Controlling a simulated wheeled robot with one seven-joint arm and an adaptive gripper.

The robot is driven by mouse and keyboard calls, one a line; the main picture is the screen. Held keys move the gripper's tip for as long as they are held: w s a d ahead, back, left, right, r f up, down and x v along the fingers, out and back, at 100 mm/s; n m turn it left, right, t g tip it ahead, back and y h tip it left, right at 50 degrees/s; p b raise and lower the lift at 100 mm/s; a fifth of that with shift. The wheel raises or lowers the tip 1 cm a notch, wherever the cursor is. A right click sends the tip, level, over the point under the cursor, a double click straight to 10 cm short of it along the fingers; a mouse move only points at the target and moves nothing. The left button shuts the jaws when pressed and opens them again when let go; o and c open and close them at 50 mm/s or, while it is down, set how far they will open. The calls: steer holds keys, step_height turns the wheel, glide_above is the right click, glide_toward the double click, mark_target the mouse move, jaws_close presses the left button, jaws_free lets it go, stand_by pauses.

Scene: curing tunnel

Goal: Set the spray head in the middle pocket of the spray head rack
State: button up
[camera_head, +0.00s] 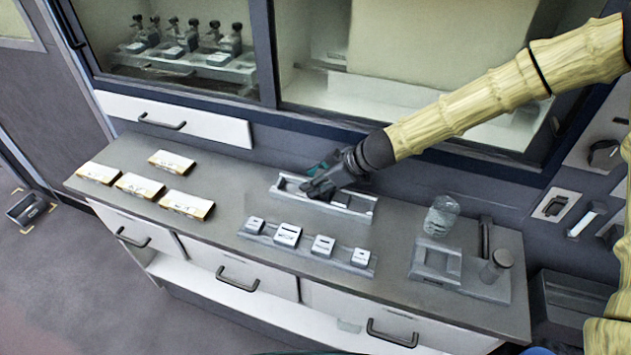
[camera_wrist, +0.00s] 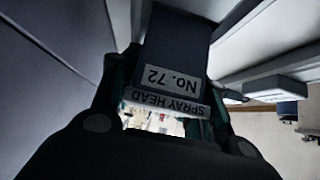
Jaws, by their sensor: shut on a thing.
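My gripper (camera_head: 318,186) is shut over the middle of a pale grey rack (camera_head: 362,212) near the back of the counter. In the wrist view, my gripper (camera_wrist: 163,110) holds a dark spray head (camera_wrist: 180,42) between its fingers. White labels on it read "SPRAY HEAD" and "No. 72", upside down. In the head view my gripper hides most of the spray head and the rack's middle. The rack's left and right ends show and look empty. I cannot tell whether the spray head touches the rack.
A front rack (camera_head: 271,236) holds several small pale blocks. Several white-topped cards (camera_head: 140,185) lie on the left. A clear jar (camera_head: 440,215) and a grey fixture (camera_head: 470,276) stand on the right. A glazed cabinet (camera_head: 180,45) rises behind the counter.

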steer(key=o, duration=1.4)
steer(key=shift+c, duration=0.2)
steer(key=v, duration=1.2)
